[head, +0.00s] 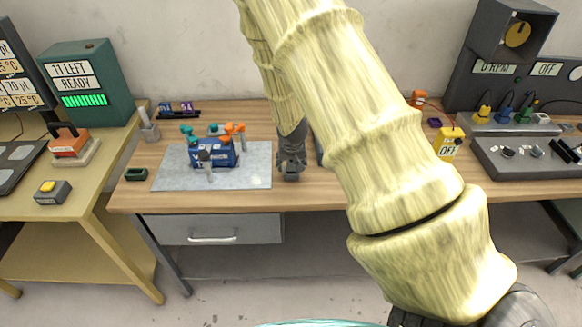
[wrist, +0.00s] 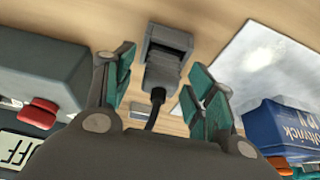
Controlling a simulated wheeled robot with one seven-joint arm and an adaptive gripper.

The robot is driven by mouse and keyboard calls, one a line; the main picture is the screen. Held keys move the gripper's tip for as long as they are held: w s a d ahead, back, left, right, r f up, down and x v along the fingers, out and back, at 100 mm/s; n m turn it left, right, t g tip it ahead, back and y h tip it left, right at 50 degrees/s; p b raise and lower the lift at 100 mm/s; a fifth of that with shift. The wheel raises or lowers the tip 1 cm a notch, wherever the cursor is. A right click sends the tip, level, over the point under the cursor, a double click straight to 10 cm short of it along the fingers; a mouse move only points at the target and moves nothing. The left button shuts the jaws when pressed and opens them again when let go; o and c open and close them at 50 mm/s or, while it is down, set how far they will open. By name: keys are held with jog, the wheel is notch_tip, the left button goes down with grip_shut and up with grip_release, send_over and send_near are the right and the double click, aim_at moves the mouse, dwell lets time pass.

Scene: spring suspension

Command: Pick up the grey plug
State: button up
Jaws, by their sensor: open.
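The grey plug (wrist: 163,72) lies on the wooden table in the wrist view, with its squarer end (wrist: 168,42) away from my wrist and a dark cable (wrist: 154,108) running back toward it. My gripper (wrist: 158,78) is open, with one teal-padded finger on either side of the plug. Gaps show between the plug and both fingers. In the head view my gripper (head: 291,160) points down at the table, right of the grey mat, and mostly hides the plug.
A blue box (head: 213,153) with orange and teal pieces stands on the grey mat (head: 168,181) to the left. In the wrist view a grey device (wrist: 45,75) with a red knob stands left of the plug. My arm hides part of the table.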

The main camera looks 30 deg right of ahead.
jog(key=c, duration=1.2)
jog(key=shift+r, duration=0.15)
